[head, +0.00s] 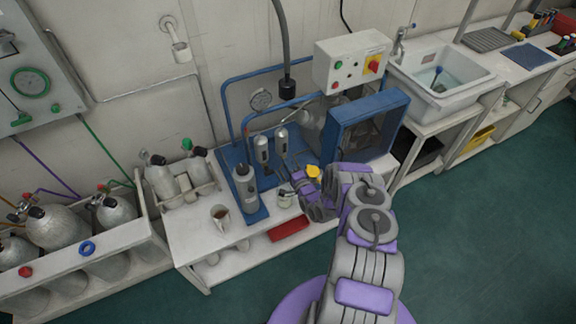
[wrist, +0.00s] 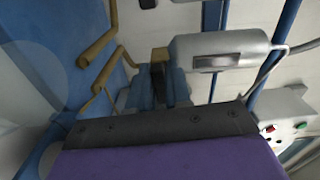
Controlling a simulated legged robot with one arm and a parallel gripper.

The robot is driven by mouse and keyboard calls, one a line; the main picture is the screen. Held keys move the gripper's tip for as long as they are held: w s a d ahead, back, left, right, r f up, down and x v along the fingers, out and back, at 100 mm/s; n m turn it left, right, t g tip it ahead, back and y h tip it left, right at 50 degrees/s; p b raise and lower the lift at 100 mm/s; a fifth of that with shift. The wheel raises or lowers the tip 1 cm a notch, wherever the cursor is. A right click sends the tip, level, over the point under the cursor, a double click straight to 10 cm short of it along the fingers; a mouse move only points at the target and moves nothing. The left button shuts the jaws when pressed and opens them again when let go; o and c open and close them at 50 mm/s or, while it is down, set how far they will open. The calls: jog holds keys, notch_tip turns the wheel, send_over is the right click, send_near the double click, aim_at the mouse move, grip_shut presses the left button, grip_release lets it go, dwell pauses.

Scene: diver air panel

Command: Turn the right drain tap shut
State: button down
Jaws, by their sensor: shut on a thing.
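My gripper (head: 302,188) is low in front of the blue compressor frame, close to the grey filter canisters. In the wrist view its fingers (wrist: 165,88) are close together at the lower end of a grey canister (wrist: 218,50). A brass-coloured fitting (wrist: 159,55) sits at that canister's end, right by the fingertips. My gripper is shut on a small part there, taken to be the right drain tap, which the fingers mostly hide. The tap's angle cannot be told. Two more brass-coloured pieces (wrist: 98,48) show to the left in the wrist view.
Grey canisters (head: 262,148) stand on the blue base. The blue guard frame (head: 366,125) is close to the right of my gripper. A cup (head: 221,216) and small jar (head: 285,198) are on the bench. A red tray (head: 289,230) is below. Green floor (head: 470,235) lies open at right.

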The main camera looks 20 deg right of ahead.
jog(key=shift+s+d+f+m, duration=0.15)
jog(key=shift+f+m, duration=0.05)
jog(key=shift+m, duration=0.4)
jog(key=c, duration=1.1)
grip_release()
jog(key=shift+d, duration=0.1)
jog(key=shift+c, duration=0.2)
jog(key=shift+r, duration=0.1)
jog(key=s+p, duration=0.1)
jog(key=s, duration=1.6)
jog(key=shift+d+p, duration=0.3)
jog(key=shift+p, duration=0.1)
